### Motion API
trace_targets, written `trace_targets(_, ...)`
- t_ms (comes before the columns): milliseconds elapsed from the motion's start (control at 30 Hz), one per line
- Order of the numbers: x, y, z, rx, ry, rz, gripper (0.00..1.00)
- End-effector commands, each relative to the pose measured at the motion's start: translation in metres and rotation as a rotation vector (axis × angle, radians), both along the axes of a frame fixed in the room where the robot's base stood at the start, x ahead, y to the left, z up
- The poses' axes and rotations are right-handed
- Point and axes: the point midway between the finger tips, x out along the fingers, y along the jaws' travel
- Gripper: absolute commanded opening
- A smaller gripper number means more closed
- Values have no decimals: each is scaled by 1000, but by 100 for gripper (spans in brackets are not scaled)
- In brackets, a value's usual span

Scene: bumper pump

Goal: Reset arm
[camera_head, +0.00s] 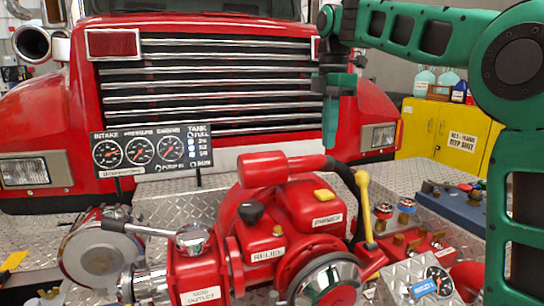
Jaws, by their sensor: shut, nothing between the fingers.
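My green arm comes in from the right edge and reaches over to the upper middle of the head view. My gripper (330,138) hangs from it, pointing down in front of the truck's red fender and grille. Its fingers are shut together with nothing between them. In the picture its tips are just above the red pump (305,205) and its hose, with a visible gap; the depth between them is hard to tell. The pump has a black relief knob (250,212), a yellow primer button (324,194) and a yellow-handled lever (365,205).
A gauge panel (152,150) stands at left before the truck grille (210,80). A chrome-capped inlet (90,250) is at lower left. A blue manifold (455,205) and a yellow cabinet (435,130) are at right. Diamond-plate deck surrounds the pump.

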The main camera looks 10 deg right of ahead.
Motion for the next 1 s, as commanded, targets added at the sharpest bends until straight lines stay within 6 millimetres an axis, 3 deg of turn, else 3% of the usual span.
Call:
trace_targets(133, -21, -25, -17, 0, 2, -208, 0)
trace_targets(267, -56, -61, -47, 1, 3, -529, 0)
trace_targets(467, -126, -115, -104, 8, 4, -1053, 0)
trace_targets(600, -183, -146, -150, 11, 5, -1417, 0)
trace_targets(800, -270, -171, -220, 11, 11, -1901, 0)
trace_targets(1000, -329, -176, -268, 7, 16, -2208, 0)
